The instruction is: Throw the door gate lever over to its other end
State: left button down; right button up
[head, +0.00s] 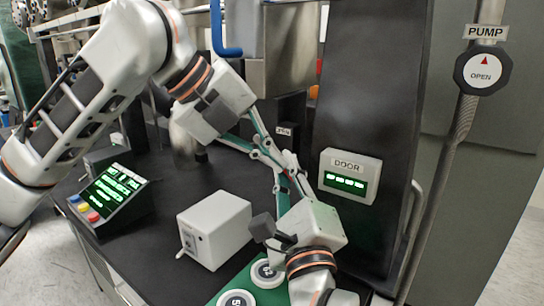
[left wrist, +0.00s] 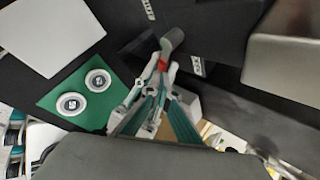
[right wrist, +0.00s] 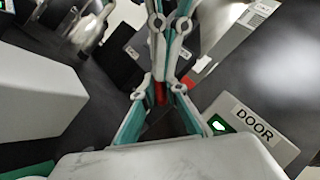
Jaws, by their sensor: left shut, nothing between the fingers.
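A dark box (head: 291,140) with a small white label stands at the rear of the bench. In the left wrist view a short grey, round-ended bar (left wrist: 173,38) and a red piece (left wrist: 163,66) show by the fingertips; this seems to be the lever. Red (right wrist: 160,92) also shows between fingers in the right wrist view. My left gripper (head: 272,154) reaches in from upper left, its fingers closed together. My right gripper (head: 284,178) reaches up from below, and the two sets of fingers overlap. They hide most of the lever, so its position and any contact are unclear.
The DOOR display (head: 349,176) is close right of my right gripper. A pale box (head: 214,229) and a keypad console (head: 112,199) stand on the bench at left. Round buttons (head: 237,298) on a green mat lie in front. A metal chamber (head: 286,50) hangs above.

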jog(key=shift+o, duration=0.7)
jog(key=shift+s+r, duration=0.15)
jog(key=shift+r, duration=0.05)
pick_arm(q)
jog(key=shift+w+a+f, duration=0.2)
jog(key=shift+w+f, duration=0.1)
jog(key=shift+f, duration=0.15)
pick_arm(e)
jog(key=shift+f, duration=0.2)
